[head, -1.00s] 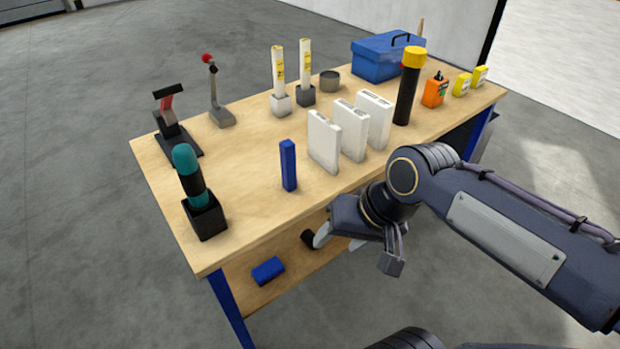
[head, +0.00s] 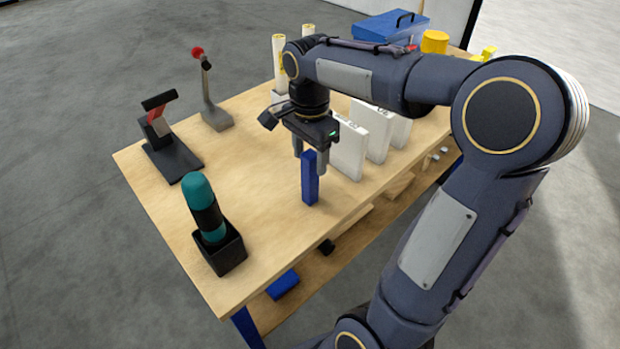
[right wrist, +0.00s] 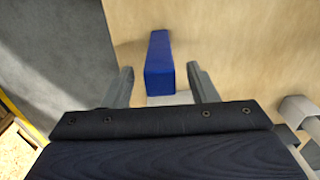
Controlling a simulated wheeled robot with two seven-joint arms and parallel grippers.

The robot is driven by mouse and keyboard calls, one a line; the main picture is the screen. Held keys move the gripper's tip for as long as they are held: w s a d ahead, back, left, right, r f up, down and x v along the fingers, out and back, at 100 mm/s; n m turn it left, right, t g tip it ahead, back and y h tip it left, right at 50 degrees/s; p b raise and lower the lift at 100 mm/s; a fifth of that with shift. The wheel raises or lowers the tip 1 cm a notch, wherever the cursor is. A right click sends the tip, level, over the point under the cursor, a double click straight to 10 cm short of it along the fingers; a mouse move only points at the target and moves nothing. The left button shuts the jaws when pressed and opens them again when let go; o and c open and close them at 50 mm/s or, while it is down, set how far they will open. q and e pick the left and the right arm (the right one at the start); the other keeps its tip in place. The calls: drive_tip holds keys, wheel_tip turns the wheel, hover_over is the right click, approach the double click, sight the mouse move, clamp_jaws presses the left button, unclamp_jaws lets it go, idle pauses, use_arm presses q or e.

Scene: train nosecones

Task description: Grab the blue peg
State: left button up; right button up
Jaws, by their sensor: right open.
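The blue peg (head: 310,180) stands upright on the wooden table near its front edge. My right gripper (head: 310,170) is above the table and points down, with its fingers at the upper part of the peg. In the right wrist view the blue peg (right wrist: 159,68) shows between the two open fingers of the right gripper (right wrist: 160,85), with a gap visible on each side. The peg's top is nearest the camera. My left gripper is not in view.
White boxes (head: 350,150) stand just right of the peg. A teal-topped tool in a black holder (head: 228,250) stands at the left front corner. A red-and-black stand (head: 172,150) and a red-knobbed lever (head: 212,112) stand behind. Bare table lies left of the peg.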

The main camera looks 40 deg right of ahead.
wheel_tip(320, 180, down, 3)
drive_tip(key=shift+r, duration=0.2)
clamp_jaws()
drive_tip(key=shift+r, duration=0.15)
